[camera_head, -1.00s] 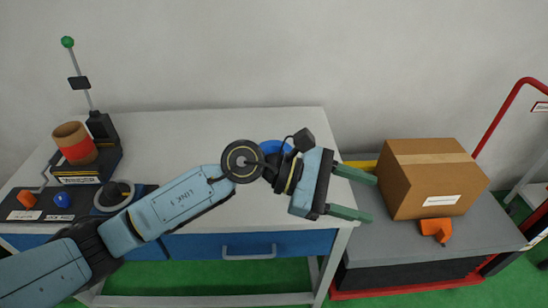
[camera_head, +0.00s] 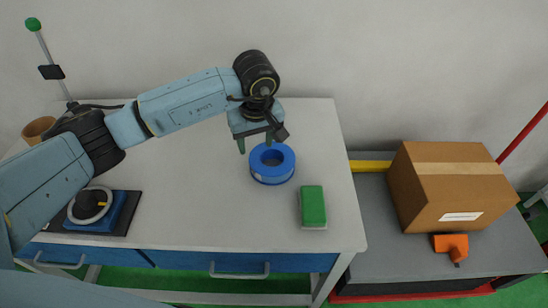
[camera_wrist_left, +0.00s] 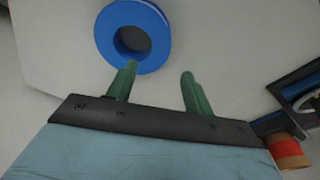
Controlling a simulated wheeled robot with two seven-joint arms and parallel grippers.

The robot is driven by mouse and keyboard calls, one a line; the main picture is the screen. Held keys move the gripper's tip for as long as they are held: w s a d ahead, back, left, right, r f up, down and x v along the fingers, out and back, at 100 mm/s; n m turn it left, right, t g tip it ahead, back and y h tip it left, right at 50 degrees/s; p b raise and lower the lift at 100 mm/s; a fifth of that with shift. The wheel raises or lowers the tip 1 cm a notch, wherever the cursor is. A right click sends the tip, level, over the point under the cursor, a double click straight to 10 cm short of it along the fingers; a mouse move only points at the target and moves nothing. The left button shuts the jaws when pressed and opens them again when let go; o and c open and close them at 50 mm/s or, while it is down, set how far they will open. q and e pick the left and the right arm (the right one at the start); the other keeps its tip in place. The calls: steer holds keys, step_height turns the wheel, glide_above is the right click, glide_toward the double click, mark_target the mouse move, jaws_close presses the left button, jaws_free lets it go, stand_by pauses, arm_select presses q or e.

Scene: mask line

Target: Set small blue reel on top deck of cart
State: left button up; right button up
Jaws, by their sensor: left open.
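The small blue reel (camera_head: 272,164) lies flat on the grey-white workbench, right of its middle. My left gripper (camera_head: 256,147) is open and empty, just behind and to the left of the reel in the head view. In the left wrist view the reel (camera_wrist_left: 133,37) lies beyond the left fingertip, not between the fingers (camera_wrist_left: 158,72). The cart (camera_head: 375,225) stands right of the bench, its grey top deck carrying a cardboard box (camera_head: 450,188) and an orange tool (camera_head: 452,246). My right gripper is not in view.
A green-topped block (camera_head: 313,206) lies on the bench in front of the reel. A blue device with a grey ring (camera_head: 95,205) is at the bench's left. A brown cup (camera_head: 38,128) is partly hidden behind my arm. The deck's left part is free.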

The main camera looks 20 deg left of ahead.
mark_target(256, 162)
arm_select(q)
step_height(256, 162, down, 4)
steer(key=shift+w+a+f, duration=0.1)
steer(key=shift+a, duration=0.05)
steer(key=shift+f, duration=0.1)
steer(key=f, duration=0.4)
steer(key=shift+w+a+f+b, duration=0.1)
steer(key=shift+w+f+b, duration=0.1)
steer(key=shift+w+b, duration=0.1)
steer(key=shift+f, duration=0.3)
steer(key=shift+w, duration=0.1)
steer(key=shift+c, duration=1.1)
steer(key=shift+a, duration=0.1)
jaws_close()
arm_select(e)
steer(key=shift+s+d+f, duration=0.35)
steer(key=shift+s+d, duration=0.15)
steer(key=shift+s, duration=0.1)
